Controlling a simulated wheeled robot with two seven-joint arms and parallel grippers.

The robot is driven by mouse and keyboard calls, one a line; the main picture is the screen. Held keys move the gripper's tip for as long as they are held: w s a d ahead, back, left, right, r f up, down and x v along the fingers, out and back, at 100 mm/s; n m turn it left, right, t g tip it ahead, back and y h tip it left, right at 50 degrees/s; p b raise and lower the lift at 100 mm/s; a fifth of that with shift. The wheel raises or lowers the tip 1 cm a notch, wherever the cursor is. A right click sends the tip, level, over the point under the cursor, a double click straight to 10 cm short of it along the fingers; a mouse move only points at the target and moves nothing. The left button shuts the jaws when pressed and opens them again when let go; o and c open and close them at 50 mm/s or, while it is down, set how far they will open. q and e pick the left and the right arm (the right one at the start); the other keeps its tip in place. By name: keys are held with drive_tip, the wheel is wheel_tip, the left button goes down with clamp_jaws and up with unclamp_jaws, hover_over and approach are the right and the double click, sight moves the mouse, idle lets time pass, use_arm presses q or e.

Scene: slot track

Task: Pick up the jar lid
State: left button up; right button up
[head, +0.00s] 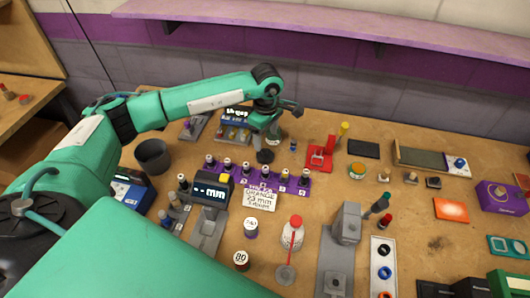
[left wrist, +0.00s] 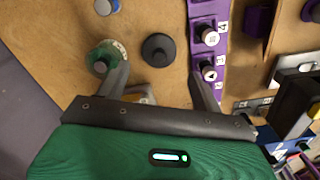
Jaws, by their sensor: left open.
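A dark round disc (head: 265,156), which looks like the jar lid, lies flat on the workbench just below my left gripper (head: 264,138) in the head view. In the left wrist view the disc (left wrist: 158,49) shows beyond and between the two fingertips of my left gripper (left wrist: 160,74), which are spread apart with nothing between them. A green-topped jar with a pale label (left wrist: 106,55) stands beside the left-hand finger, which partly covers it. I cannot tell whether finger and jar touch. My right gripper is not in view.
A purple rack with several small bottles (head: 232,172) stands close to the disc; the rack (left wrist: 196,42) also shows by the right-hand finger. A dark cup (head: 153,156) stands left. A red stand (head: 319,158) is to the right.

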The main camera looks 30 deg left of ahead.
sight(266, 152)
use_arm(q)
wheel_tip(266, 152, down, 2)
drive_tip(key=shift+w+f, duration=0.1)
drive_tip(key=shift+f, duration=0.3)
drive_tip(key=shift+f+p, duration=0.25)
drive_tip(key=shift+p, duration=0.2)
wheel_tip(266, 152, down, 4)
drive_tip(key=shift+r+p, duration=0.25)
drive_tip(key=shift+p, duration=0.65)
drive_tip(key=shift+f, duration=0.55)
drive_tip(key=c, duration=0.7)
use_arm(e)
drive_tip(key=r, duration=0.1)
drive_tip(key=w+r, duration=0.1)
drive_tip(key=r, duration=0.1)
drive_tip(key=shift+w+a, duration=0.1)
